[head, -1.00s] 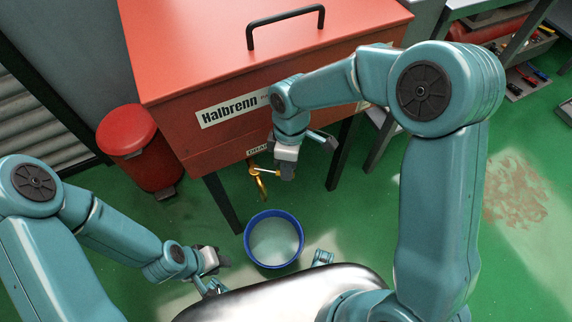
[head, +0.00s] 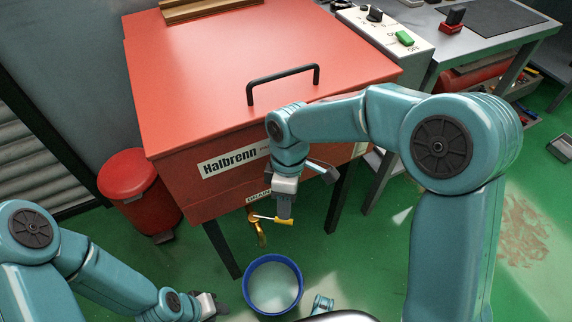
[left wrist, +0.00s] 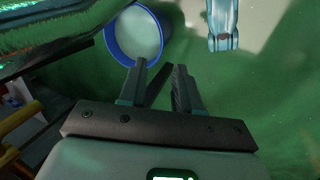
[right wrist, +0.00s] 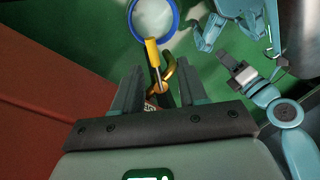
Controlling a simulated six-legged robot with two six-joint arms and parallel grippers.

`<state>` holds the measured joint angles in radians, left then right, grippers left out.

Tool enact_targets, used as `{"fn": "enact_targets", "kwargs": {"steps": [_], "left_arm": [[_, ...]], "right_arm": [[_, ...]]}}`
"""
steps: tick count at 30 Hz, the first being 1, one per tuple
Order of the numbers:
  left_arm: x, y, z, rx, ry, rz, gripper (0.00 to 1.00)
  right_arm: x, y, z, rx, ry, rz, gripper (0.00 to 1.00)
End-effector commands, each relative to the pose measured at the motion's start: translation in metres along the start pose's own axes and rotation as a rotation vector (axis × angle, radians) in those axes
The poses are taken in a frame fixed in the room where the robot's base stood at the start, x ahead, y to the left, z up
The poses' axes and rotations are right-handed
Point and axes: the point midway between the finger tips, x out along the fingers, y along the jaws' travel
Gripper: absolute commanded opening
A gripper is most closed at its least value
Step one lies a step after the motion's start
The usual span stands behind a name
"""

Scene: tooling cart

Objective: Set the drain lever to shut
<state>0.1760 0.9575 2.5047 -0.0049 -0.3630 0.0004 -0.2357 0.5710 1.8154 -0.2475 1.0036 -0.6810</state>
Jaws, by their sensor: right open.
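The drain lever (head: 284,221) has a yellow grip on a thin pale rod. It sticks out to the right from the brass drain tap (head: 260,238) under the red tank's front. My right gripper (head: 284,212) points down at the lever's grip and is open. In the right wrist view, the yellow grip (right wrist: 152,52) appears between and just beyond the two fingertips (right wrist: 158,78); I cannot tell whether they touch. The brass tap (right wrist: 168,75) lies behind it. My left gripper (left wrist: 160,68) is open and empty, low at the left in the head view (head: 212,305).
A blue-rimmed tub (head: 272,284) stands on the green floor below the tap. The red tank (head: 240,80) has a black lid handle and dark legs. A red bin (head: 140,188) stands left of it. A bench (head: 470,40) is at the back right.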

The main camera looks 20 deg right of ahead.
Motion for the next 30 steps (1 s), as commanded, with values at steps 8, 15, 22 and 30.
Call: {"fn": "enact_targets", "kwargs": {"steps": [8, 15, 22, 30], "left_arm": [[-0.024, 0.009, 0.001, 0.0, 0.0, 0.0, 0.33], [-0.035, 0.013, 0.001, 0.0, 0.0, 0.0, 0.33], [-0.036, 0.013, 0.001, 0.0, 0.0, 0.0, 0.33], [-0.036, 0.013, 0.001, 0.0, 0.0, 0.0, 0.13]], "right_arm": [[-0.08, -0.015, -0.001, -0.001, 0.003, 0.003, 0.42], [-0.123, -0.024, -0.001, -0.001, 0.002, 0.001, 0.42], [-0.134, -0.027, 0.0, -0.001, 0.0, -0.001, 0.42], [-0.134, -0.026, 0.0, 0.0, 0.0, 0.0, 0.42]]}}
